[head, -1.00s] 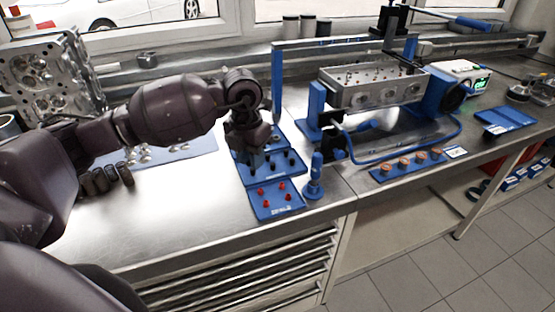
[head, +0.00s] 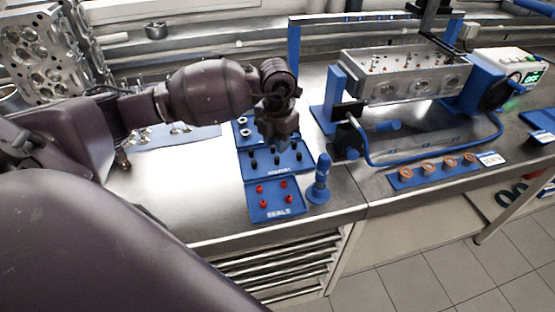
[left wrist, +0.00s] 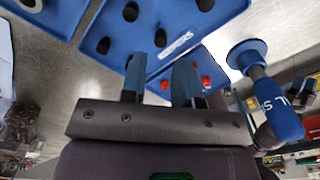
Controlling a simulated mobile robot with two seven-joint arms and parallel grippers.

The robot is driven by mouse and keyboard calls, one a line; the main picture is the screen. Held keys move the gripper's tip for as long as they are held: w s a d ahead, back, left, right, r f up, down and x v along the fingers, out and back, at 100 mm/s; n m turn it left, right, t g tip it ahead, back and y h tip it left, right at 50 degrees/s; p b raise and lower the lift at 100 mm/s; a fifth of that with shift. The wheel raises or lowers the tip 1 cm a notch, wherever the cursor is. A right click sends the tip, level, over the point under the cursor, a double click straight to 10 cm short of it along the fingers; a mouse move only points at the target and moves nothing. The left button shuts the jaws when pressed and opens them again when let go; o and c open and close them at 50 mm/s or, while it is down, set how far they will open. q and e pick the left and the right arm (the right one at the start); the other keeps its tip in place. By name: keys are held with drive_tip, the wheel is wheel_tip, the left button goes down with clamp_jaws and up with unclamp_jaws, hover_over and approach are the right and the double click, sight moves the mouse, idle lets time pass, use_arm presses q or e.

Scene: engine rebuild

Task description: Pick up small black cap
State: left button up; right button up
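Several small black caps stand in a blue tray (head: 300,168) on the bench, with one cap (head: 276,160) in its front row. The left wrist view shows the caps as dark round tops, one of them (left wrist: 160,37) just beyond the gap between my fingertips. My left gripper (head: 275,142) is over the back part of this tray and hides some of it. In the left wrist view my left gripper (left wrist: 160,72) has its fingers apart with nothing between them. Whether the fingertips touch the tray cannot be told. My right gripper is not in view.
A blue tray of red seals (head: 273,213) lies in front, near the bench edge. A blue upright tool (head: 320,180) stands to its right. A cylinder head in a blue fixture (head: 400,75) is farther right, with a strip of copper-coloured rings (head: 430,170). Bare metal bench lies left.

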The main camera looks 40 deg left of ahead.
sight(277, 158)
use_arm(q)
drive_tip(key=shift+f, duration=2.75)
clamp_jaws()
